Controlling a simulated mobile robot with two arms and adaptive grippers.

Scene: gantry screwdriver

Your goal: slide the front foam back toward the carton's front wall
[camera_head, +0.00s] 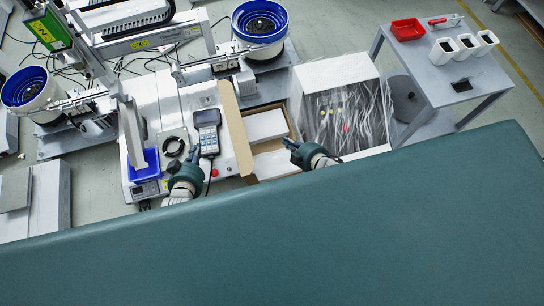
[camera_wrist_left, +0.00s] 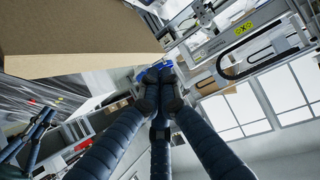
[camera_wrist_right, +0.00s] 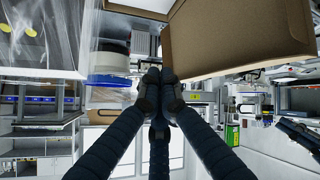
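The open brown carton (camera_head: 236,132) stands in the middle of the head view, with a tall flap or wall on its left. A white foam block (camera_head: 265,126) lies at its far end. Another white block, the front foam (camera_head: 276,164), is at its near end, with a brown gap between them. My right gripper (camera_head: 288,143) is at the carton's right edge, near this gap; contact cannot be told. Its fingertips (camera_wrist_right: 159,76) are together, with nothing visible between them. My left gripper (camera_head: 193,153) is left of the carton, its fingertips (camera_wrist_left: 158,74) also together and empty.
A handheld controller (camera_head: 207,131) lies beside my left gripper, near a blue bin (camera_head: 145,165). A plastic-lined white box (camera_head: 338,72) stands right of the carton. A grey table (camera_head: 440,82) holds a red tray (camera_head: 407,29) and white containers (camera_head: 466,44).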

